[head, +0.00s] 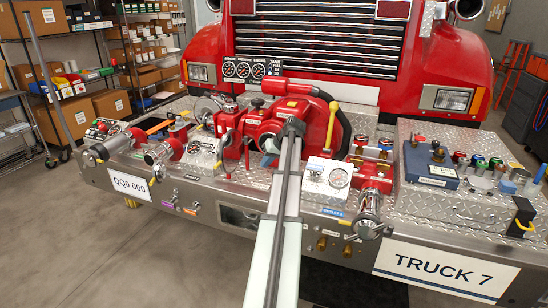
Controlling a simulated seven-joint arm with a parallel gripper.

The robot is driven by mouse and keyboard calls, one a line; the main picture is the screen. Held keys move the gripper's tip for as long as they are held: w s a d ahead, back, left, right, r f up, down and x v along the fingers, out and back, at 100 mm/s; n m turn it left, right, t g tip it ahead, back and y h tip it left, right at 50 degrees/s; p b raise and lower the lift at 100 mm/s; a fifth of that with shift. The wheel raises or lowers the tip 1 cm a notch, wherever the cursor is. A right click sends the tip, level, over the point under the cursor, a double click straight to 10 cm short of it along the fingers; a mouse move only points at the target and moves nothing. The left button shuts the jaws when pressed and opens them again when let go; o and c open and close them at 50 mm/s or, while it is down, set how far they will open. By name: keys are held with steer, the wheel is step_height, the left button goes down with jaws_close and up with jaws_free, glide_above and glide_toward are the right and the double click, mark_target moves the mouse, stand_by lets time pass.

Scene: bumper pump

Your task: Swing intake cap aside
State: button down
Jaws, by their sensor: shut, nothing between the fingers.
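My arm reaches up from the bottom centre to the red pump body (262,125) in the middle of the bumper. My gripper (292,127), dark at its end, is shut and empty in front of the pump body; its fingertips are small and hard to make out. I cannot tell whether it touches the pump. No part is clearly marked as the intake cap; the arm hides some of the pump's front. A silver round cap (368,227) hangs at the front right by a blue outlet label (332,212). Another silver fitting (160,154) sits at the left.
A yellow-topped lever (331,122) and a black hose (343,125) rise right of the pump. A gauge box (327,177) stands right of my arm. A blue box (432,168) and several coloured caps lie farther right. Three gauges (244,69) stand behind.

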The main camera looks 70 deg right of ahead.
steer(key=shift+w+a+f, duration=0.25)
steer(key=shift+w+a, duration=0.35)
steer(key=shift+w, duration=0.25)
steer(key=shift+a, duration=0.1)
steer(key=w+a+m+h, duration=0.2)
steer(key=w+m, duration=0.1)
steer(key=w, duration=0.8)
steer(key=w+a+m+g+h, duration=0.1)
steer(key=w+a+m+h, duration=0.1)
steer(key=w, duration=0.9)
steer(key=shift+w+a+m+g, duration=0.35)
steer(key=shift+a+m, duration=0.35)
steer(key=shift+m, duration=0.5)
steer(key=shift+s, duration=0.1)
